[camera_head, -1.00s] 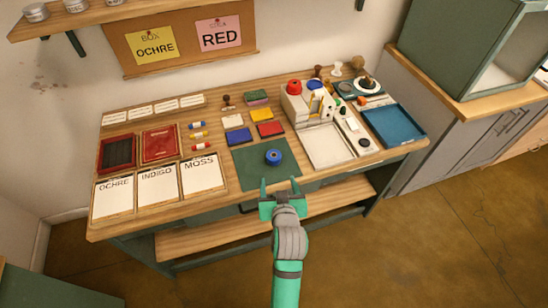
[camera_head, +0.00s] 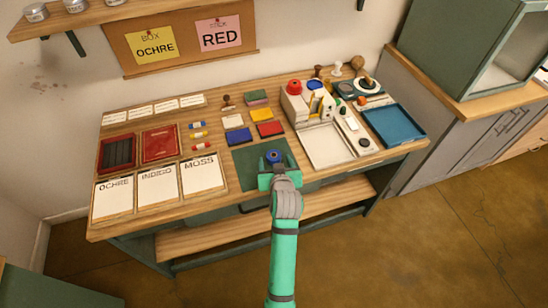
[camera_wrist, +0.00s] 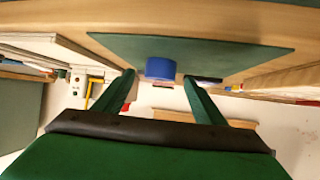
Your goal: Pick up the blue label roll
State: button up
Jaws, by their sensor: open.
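The blue label roll (camera_head: 274,155) sits on the dark green mat (camera_head: 245,172) near the front edge of the table. My gripper (camera_head: 274,162) is open at the near side of the roll, its fingers reaching forward to the left and right of it. In the wrist view, which looks upside down, the blue roll (camera_wrist: 160,68) lies between the tips of my open gripper (camera_wrist: 158,82), with a gap on each side. The near part of the roll is hidden behind my gripper in the head view.
A white tray (camera_head: 327,158) lies right of the mat, with a cream dispenser (camera_head: 297,112) behind it. A blue pad (camera_head: 239,137) and other coloured pads stand behind the mat. White cards (camera_head: 158,188) lie to the left. A blue tray (camera_head: 410,125) is at the right.

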aim_at(274, 158)
jog(key=shift+x, duration=1.5)
jog(key=shift+c, duration=0.3)
jog(key=c, duration=1.1)
jog(key=shift+r, duration=0.1)
